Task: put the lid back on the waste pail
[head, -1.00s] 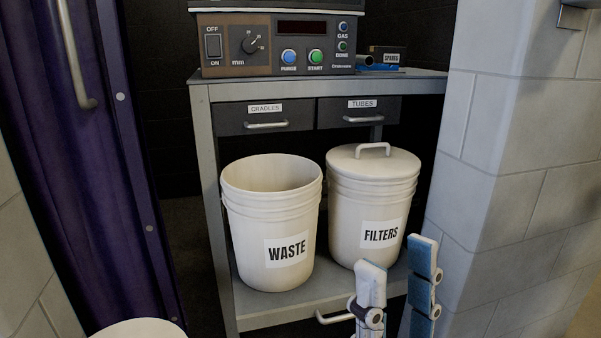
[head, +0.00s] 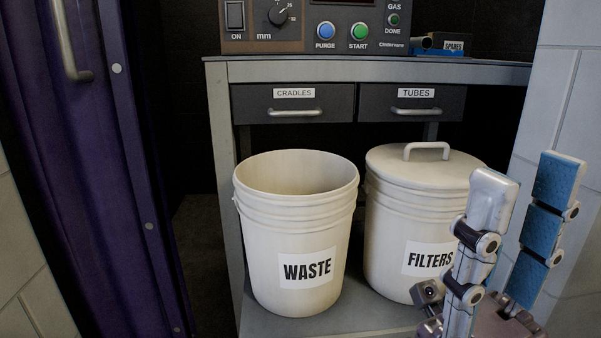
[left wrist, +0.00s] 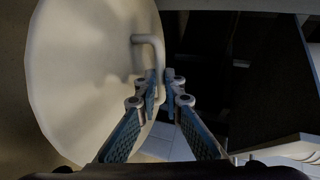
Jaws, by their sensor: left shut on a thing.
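The waste pail (head: 300,235), cream and labelled WASTE, stands open and upright on the lower shelf of the bench in the head view. A round cream lid (left wrist: 85,75) fills the left of the left wrist view, tilted steeply. My left gripper (left wrist: 160,84) is shut on the lid's bent handle (left wrist: 147,39). Neither the left gripper nor this lid shows in the head view. My right gripper (head: 525,178) is open and empty, in front of the filters pail (head: 385,245) and partly covering it. That pail has its own lid (head: 425,168) on.
The bench top (head: 330,72) overhangs both pails, with the CRADLES drawer (head: 265,105) and TUBES drawer (head: 440,115) under it. A purple curtain (head: 95,200) hangs at left. A block wall (head: 570,90) stands at right.

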